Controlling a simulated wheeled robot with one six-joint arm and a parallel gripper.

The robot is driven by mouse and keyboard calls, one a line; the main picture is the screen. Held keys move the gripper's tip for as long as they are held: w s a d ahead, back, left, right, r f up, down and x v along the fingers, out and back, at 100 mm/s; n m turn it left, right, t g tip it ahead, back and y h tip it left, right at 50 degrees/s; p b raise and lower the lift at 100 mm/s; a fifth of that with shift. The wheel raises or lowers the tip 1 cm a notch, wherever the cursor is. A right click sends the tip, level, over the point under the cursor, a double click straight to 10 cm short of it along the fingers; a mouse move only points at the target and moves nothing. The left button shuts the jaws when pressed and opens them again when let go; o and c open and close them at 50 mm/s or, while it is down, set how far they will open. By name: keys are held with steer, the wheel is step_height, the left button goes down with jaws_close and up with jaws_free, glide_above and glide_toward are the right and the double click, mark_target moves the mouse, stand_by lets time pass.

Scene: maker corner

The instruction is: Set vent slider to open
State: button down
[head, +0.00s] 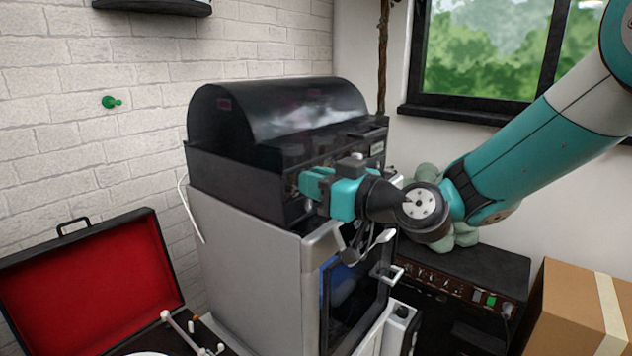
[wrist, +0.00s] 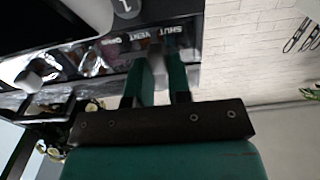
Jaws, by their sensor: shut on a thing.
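The vent slider's grey knob (wrist: 156,48) shows in the wrist view on a dark, glossy panel (wrist: 110,60). My gripper (wrist: 161,70) is shut on this knob, with one teal finger on each side. The printed words SHUT, VENT and OPEN run along the panel. The knob stands nearer the SHUT end, between SHUT and VENT, with OPEN farther left. In the head view my gripper (head: 306,186) reaches the front of the black domed unit (head: 245,170), and its own body hides the knob.
The domed unit sits on a grey cabinet (head: 245,255) with a glass door and handle. A red-lined open case (head: 95,265) lies at left. A black box (head: 465,270) with switches and a cardboard box (head: 570,310) stand at right.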

steer(key=shift+w+d+f+b, duration=0.2)
steer(key=shift+w+d+b, duration=0.65)
steer(key=shift+w, duration=0.2)
steer(key=shift+w+d+r, duration=0.25)
steer(key=c, duration=1)
jaws_free()
steer(key=shift+d, duration=0.1)
steer(key=shift+c, duration=0.2)
steer(key=shift+s+d+f, duration=0.1)
steer(key=b+v, duration=0.5)
steer(key=v, duration=1.2)
